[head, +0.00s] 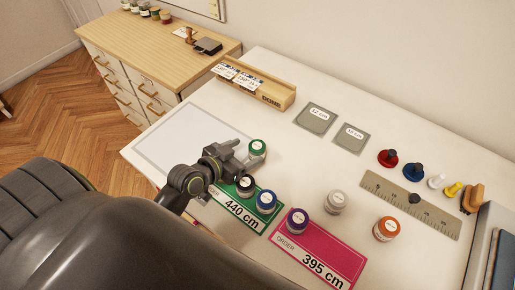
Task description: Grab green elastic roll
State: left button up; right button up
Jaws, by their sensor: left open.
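The green elastic roll (257,148) stands on the white table beside the upper right corner of the pale mat. My left gripper (246,152) is open and right at the roll, with its fingers reaching toward it from the left. The near side of the roll is partly hidden by the fingers. I cannot tell whether the fingers touch it. My right gripper does not show.
Black (245,186) and blue (266,202) rolls stand at the green 440 cm card (249,215), close below my gripper. A purple roll (297,221) is on the pink 395 cm card (330,258). White (335,202) and orange (386,229) rolls stand right. A wooden box (270,92) is behind.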

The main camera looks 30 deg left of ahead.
aim_at(255, 147)
pick_arm(q)
jog(key=shift+w+d+f, duration=0.1)
jog(key=shift+w+f, duration=0.1)
jog(key=shift+w, duration=0.2)
jog(key=shift+w+d+f+p, duration=0.1)
jog(key=shift+w+f+p, duration=0.1)
jog(key=shift+w+p, duration=0.3)
jog(key=shift+p+x, duration=0.4)
jog(key=shift+x, duration=1.7)
jog(key=shift+s+f, duration=0.1)
jog(key=shift+f, duration=0.1)
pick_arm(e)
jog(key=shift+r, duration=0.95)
pick_arm(q)
jog(key=shift+c, duration=0.2)
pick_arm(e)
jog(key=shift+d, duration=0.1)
pick_arm(q)
jog(key=c, duration=1)
